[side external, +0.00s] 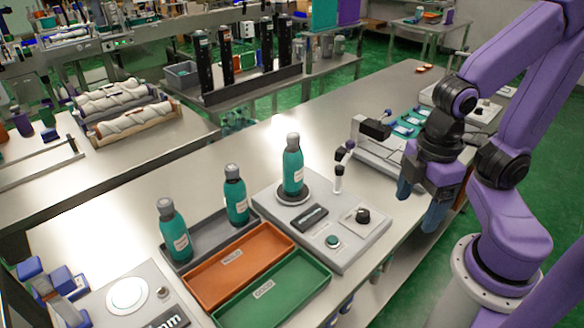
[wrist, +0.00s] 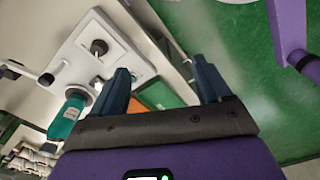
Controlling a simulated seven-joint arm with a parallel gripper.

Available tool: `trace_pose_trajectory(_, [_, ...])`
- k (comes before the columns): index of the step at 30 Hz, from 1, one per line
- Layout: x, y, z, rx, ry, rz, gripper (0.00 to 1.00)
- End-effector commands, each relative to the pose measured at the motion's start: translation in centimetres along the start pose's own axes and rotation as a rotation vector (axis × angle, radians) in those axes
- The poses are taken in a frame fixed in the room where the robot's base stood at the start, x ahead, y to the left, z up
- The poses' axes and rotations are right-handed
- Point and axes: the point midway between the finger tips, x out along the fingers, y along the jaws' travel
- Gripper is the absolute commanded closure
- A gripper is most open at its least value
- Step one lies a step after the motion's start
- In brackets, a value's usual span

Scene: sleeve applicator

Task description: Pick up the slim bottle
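Three teal bottles with grey caps show in the side external view. One bottle (side external: 293,170) stands upright on the round plate of the grey applicator (side external: 352,250). Two others, a middle bottle (side external: 236,200) and a left bottle (side external: 175,235), stand in a dark grey tray (side external: 208,238). I cannot tell which is the slim one. My gripper (side external: 420,203) is open and empty, to the right of the applicator and well apart from the bottles. In the wrist view, one teal bottle (wrist: 66,118) shows left of my open fingers (wrist: 162,75).
An orange tray (side external: 240,267) and a green tray (side external: 275,290) lie empty in front of the grey tray. A small post (side external: 338,180) with a jointed arm stands right of the applicator bottle. A scale-like device (side external: 125,293) sits at the near left. Bare steel table lies behind the bottles.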

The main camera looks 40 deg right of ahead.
Motion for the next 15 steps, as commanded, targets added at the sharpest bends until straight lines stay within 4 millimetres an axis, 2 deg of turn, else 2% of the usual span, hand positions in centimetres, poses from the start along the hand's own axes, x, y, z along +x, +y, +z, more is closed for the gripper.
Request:
trace_pose_trajectory(10, [0.2,0.1,0.0,-0.006,-0.014,0.006,0.16])
trace_pose_trajectory(15, [1.6,1.6,-0.2,-0.077,-0.152,0.078,0.16])
